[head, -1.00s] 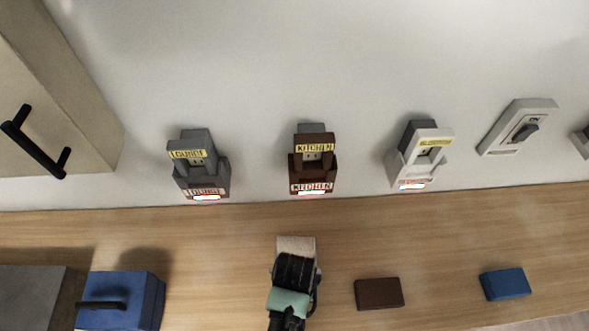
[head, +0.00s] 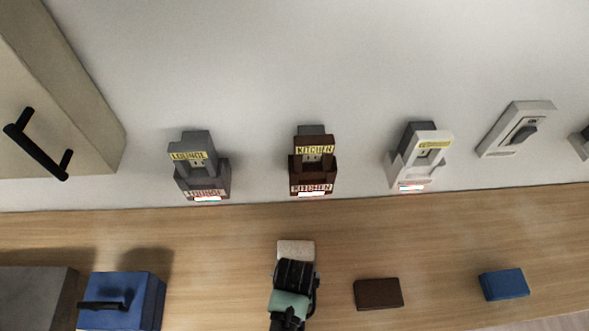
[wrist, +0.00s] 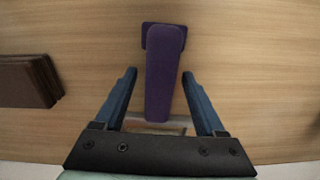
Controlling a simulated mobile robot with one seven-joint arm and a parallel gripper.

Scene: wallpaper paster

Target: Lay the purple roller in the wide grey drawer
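The purple roller (wrist: 166,70) lies on the wooden counter in the wrist view, its wider end away from my gripper. My gripper (wrist: 159,74) is open, with one blue finger on each side of the roller and a gap showing at the tips. In the head view my gripper (head: 292,275) is over the counter and the roller is not visible. A pale block (head: 296,251) shows just beyond it. A grey box (head: 35,300) is at the lower left, partly cut off; I cannot tell whether it is the wide grey drawer.
A blue box with a black handle (head: 122,302) stands beside the grey box. A brown block (head: 378,293) and a small blue block (head: 504,284) lie to the right. Several switch-like fittings line the wall, and a beige cabinet (head: 90,110) with a black handle is at the upper left.

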